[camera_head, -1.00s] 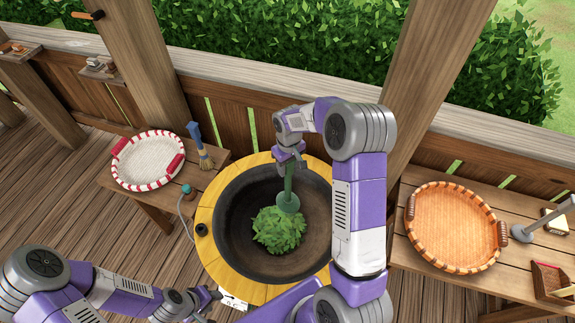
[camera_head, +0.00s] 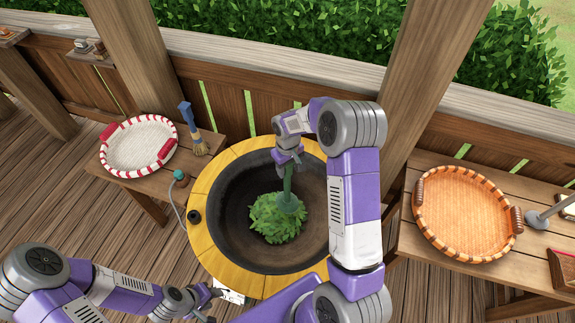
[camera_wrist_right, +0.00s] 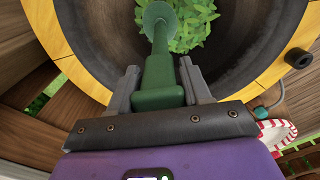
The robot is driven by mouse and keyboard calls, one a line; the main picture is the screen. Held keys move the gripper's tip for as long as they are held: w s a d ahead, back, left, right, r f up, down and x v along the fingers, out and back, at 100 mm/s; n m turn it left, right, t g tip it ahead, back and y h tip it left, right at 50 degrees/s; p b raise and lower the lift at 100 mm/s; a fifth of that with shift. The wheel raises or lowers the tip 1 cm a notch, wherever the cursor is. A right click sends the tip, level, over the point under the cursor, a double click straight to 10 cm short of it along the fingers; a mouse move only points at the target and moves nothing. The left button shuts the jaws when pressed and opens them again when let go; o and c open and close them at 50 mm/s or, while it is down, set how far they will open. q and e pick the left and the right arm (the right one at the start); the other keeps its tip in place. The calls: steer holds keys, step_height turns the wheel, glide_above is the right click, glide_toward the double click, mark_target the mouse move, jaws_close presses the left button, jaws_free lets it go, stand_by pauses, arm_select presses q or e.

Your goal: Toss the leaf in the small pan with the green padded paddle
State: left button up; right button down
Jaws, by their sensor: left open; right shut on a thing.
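The pan (camera_head: 235,225) is a dark round bowl set in a yellow ring. The leaf (camera_head: 270,226) is a heap of green leaves on its floor; it also shows in the right wrist view (camera_wrist_right: 195,30). The green paddle (camera_head: 289,203) stands roughly upright in the pan, its round pad end at the heap's upper right edge and overlapping it. Whether the pad presses on the leaves I cannot tell. My right gripper (camera_head: 288,162) is shut on the paddle's handle (camera_wrist_right: 158,85), above the pan. My left gripper (camera_head: 216,298) is open and empty, outside the pan's front left rim.
A white basket with red handles (camera_head: 138,147) and a small brush (camera_head: 195,135) are on the left bench. An orange woven tray (camera_head: 465,213) and a grey-headed tool (camera_head: 537,220) are on the right bench. A wooden railing runs behind the pan.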

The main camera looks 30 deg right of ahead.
step_height(320, 180, down, 5)
steer(key=b, duration=0.3)
steer(key=shift+f, duration=0.1)
steer(key=shift+a+f+b, duration=0.2)
steer(key=shift+a+b, duration=0.05)
steer(key=shift+b, duration=0.15)
steer(key=a+b, duration=0.1)
steer(key=a, duration=0.8)
step_height(320, 180, up, 18)
steer(key=p, duration=1.2)
steer(key=shift+s, duration=0.4)
steer(key=shift+a, duration=0.1)
